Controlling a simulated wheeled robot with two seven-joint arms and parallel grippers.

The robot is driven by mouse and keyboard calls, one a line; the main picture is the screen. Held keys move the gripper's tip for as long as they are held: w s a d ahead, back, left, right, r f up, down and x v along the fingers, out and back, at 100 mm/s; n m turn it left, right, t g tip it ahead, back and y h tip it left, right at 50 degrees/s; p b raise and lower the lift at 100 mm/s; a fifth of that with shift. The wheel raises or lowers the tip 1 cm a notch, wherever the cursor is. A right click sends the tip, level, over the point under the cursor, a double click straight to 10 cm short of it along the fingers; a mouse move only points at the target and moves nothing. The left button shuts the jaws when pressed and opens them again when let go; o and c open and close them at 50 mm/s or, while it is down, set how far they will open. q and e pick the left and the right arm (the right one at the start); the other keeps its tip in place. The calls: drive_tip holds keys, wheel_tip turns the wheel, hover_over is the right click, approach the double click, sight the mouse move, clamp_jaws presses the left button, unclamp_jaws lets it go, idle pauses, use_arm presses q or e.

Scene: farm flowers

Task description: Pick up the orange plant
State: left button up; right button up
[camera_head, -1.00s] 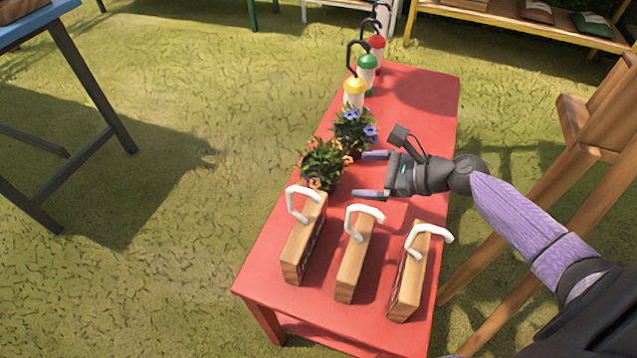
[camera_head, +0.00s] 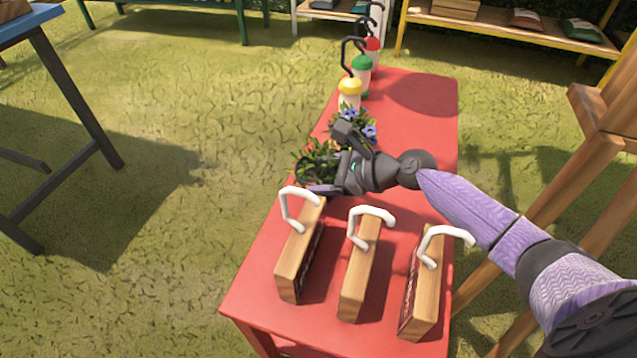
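The orange plant (camera_head: 313,153) is a small green leafy plant with orange blooms on the left side of the red table (camera_head: 410,130). My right gripper (camera_head: 318,176) is at the plant from the right. Its near finger is spread out along the near side of the plant, low down by the pot. The gripper looks open, around the plant's lower part. My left gripper is not in view.
A blue-flowered plant (camera_head: 357,125) stands just behind the gripper. Feeders with yellow (camera_head: 349,88), green and red tops line the table's far left. The table's far right is clear.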

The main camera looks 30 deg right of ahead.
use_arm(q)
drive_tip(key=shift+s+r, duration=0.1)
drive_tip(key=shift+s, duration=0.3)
use_arm(e)
clamp_jaws()
